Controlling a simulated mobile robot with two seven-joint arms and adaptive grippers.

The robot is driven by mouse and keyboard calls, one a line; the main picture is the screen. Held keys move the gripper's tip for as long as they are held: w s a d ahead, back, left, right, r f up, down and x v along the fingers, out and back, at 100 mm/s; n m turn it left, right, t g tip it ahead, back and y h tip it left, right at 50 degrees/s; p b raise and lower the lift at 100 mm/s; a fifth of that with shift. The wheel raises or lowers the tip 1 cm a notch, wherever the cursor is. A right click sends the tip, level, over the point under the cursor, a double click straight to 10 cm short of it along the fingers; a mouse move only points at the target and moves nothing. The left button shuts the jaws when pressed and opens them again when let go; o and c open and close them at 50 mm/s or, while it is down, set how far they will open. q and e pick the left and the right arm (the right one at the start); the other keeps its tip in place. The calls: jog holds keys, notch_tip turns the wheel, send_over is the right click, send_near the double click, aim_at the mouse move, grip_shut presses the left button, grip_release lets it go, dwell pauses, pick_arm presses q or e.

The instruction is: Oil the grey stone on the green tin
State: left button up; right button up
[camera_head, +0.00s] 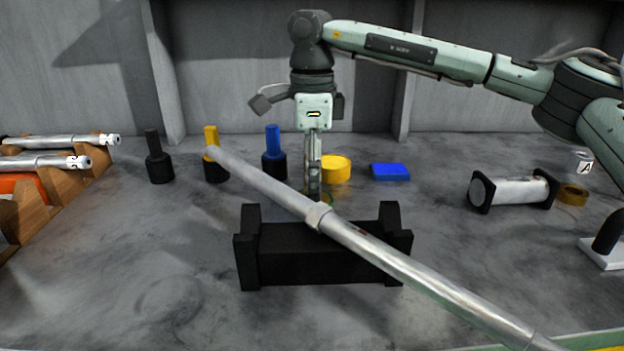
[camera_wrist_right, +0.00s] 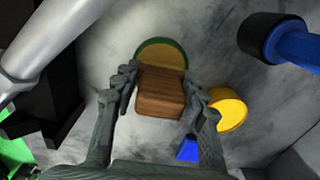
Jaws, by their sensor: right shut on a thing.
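My right gripper (camera_head: 314,190) points down behind the black stand. In the right wrist view its two fingers (camera_wrist_right: 160,90) are shut on a brown, wood-grained block (camera_wrist_right: 163,92). The block overlaps the lower part of a round green-rimmed tin (camera_wrist_right: 160,42) with a tan inside. I cannot tell whether block and tin touch. In the head view the tin is mostly hidden behind the stand, the bar and the gripper. No grey face shows on the block; its underside is hidden. My left gripper is not in view.
A long metal bar (camera_head: 390,258) lies slanted across the black stand (camera_head: 320,255), close to my right gripper. A yellow round tin (camera_head: 336,168), a blue block (camera_head: 390,171) and a blue-topped black holder (camera_head: 273,160) stand nearby. A grey roller (camera_head: 515,190) lies right.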

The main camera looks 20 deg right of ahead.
jog(key=shift+r+p, duration=1.8)
jog(key=shift+r, duration=1.2)
